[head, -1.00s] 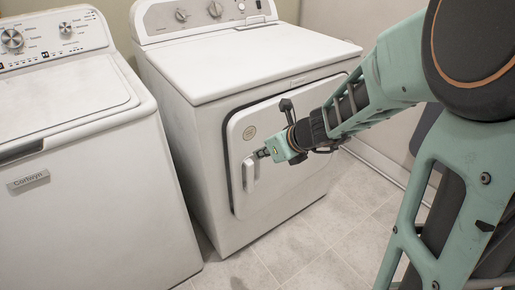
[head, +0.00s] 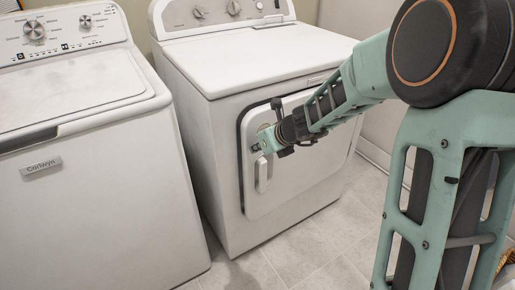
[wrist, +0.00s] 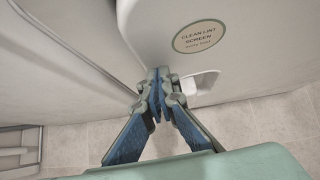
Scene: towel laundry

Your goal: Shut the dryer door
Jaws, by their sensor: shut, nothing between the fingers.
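The white dryer (head: 225,170) stands in the middle of the head view. Its front door (head: 300,185) sits at or very near the dryer's front, with a dark line along its left and top edges. I cannot tell whether it is fully latched. The door handle (head: 263,178) is on the door's left side and shows in the wrist view (wrist: 205,82), near a round lint-screen label (wrist: 200,36). My gripper (wrist: 158,85) is shut and empty, its tips at the door's left part by the handle. I cannot tell if they touch the door.
A white washer (head: 80,190) stands left of the dryer, with a narrow gap between them. Tiled floor (head: 315,245) is clear in front of the dryer. A wall is close on the dryer's right. Part of a brown woven item (head: 507,262) shows at the lower right edge.

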